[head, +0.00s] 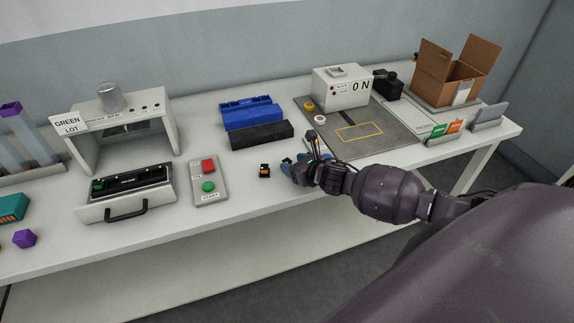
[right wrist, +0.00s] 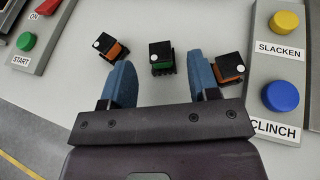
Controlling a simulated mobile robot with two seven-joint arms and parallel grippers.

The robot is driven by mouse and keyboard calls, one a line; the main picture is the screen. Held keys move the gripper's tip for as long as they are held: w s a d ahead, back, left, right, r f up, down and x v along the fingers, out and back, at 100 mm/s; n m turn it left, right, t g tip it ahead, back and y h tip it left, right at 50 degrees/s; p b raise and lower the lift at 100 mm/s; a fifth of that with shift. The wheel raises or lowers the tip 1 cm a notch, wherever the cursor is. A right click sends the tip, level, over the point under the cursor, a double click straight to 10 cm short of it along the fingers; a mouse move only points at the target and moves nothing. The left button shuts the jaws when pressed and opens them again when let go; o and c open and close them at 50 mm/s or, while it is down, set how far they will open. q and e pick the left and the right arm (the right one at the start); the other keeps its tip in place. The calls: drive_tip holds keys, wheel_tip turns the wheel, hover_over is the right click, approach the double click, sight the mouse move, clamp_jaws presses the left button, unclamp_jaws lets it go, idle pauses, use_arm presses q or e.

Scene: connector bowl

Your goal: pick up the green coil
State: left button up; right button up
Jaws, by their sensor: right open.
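The green coil (right wrist: 162,67), a small black-topped part with a white dot, sits on the table in the right wrist view. My right gripper (right wrist: 161,63) is open, its two blue fingers on either side of the coil's near end; whether they touch it I cannot tell. One orange coil (right wrist: 112,50) lies just left of the left finger, and another (right wrist: 230,70) is close by the right finger. In the head view my right gripper (head: 291,164) hides the green coil, and one orange coil (head: 264,171) shows to its left. My left gripper is not in view.
A START button panel (head: 207,182) stands left of the coils. A SLACKEN/CLINCH button panel (right wrist: 283,110) stands close on the right. A blue block (head: 250,112) and a black block (head: 261,135) lie behind. The table front is clear.

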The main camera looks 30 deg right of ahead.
drive_tip(key=shift+x, duration=0.9)
drive_tip(key=c, duration=1)
drive_tip(key=shift+r, duration=0.15)
